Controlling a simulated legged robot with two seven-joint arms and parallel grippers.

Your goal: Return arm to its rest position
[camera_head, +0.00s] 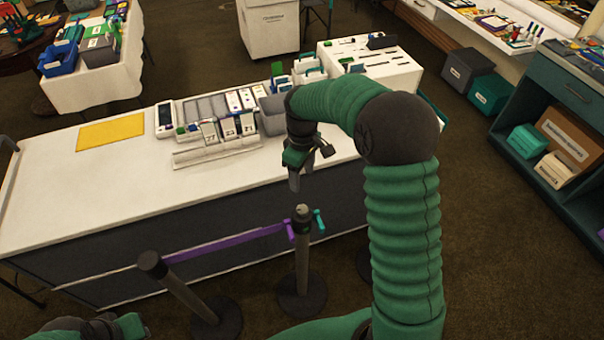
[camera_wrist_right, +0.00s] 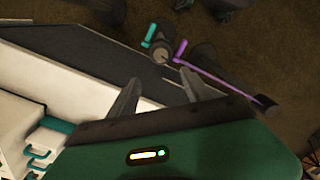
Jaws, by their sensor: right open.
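My right arm, in a green ribbed sleeve, reaches across the head view. Its right gripper (camera_head: 295,182) points down just in front of the white table's (camera_head: 90,175) front edge, above a barrier post (camera_head: 302,250). In the right wrist view the two fingers of the right gripper (camera_wrist_right: 158,92) are spread apart with nothing between them. Past the fingertips are the post top with a teal clip and a purple strap. A small part of my left arm shows at the bottom left of the head view; its fingers cannot be made out.
Card holders (camera_head: 228,128), a grey bin (camera_head: 272,115) and a yellow mat (camera_head: 110,131) are on the table. A purple strap (camera_head: 225,243) runs between two posts in front of it. Shelves (camera_head: 565,95) stand at the right. The table's left part is mostly bare.

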